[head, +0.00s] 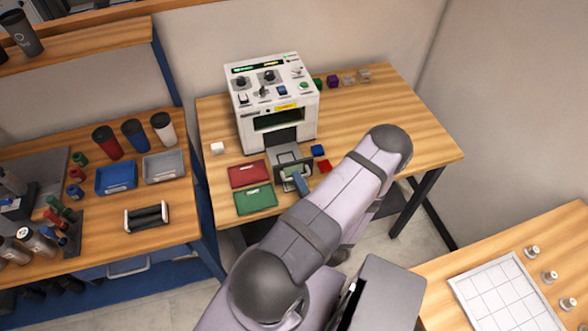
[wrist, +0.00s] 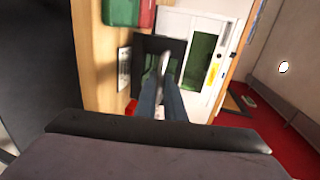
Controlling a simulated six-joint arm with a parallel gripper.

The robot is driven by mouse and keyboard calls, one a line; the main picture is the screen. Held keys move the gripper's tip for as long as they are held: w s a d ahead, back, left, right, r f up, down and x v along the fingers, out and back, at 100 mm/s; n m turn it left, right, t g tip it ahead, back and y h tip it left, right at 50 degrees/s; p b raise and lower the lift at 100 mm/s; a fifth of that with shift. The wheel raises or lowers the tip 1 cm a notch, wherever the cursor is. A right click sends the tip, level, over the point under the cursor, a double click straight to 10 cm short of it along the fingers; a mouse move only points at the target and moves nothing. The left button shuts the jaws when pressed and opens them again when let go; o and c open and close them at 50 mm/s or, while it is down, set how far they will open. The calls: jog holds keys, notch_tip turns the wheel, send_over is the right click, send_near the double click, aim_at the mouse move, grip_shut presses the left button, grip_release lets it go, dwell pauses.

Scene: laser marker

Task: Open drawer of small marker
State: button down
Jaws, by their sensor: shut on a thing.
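The small marker is a white machine (head: 272,97) with knobs and buttons on its top panel, standing on the wooden table. Its drawer (head: 284,155) sticks out of the front below the dark green window. In the wrist view the machine (wrist: 218,28) is at the upper right, with the dark drawer (wrist: 150,44) beside it. My gripper (head: 298,181) is at the drawer's front, with blue-grey fingers. In the wrist view my gripper (wrist: 161,88) is shut on the drawer handle (wrist: 163,62), a light metal piece. The fingers hide part of the handle and drawer.
A red tray (head: 248,175) and a green tray (head: 255,199) lie left of the drawer. A blue block (head: 318,151) and a red block (head: 324,166) lie close on its right. A white block (head: 217,148) is further left.

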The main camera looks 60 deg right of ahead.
jog(key=shift+s+a+f, duration=0.1)
jog(key=shift+s+a, duration=0.2)
jog(key=shift+s, duration=0.05)
jog(key=c, duration=1.9)
grip_release()
jog(key=shift+o, duration=0.2)
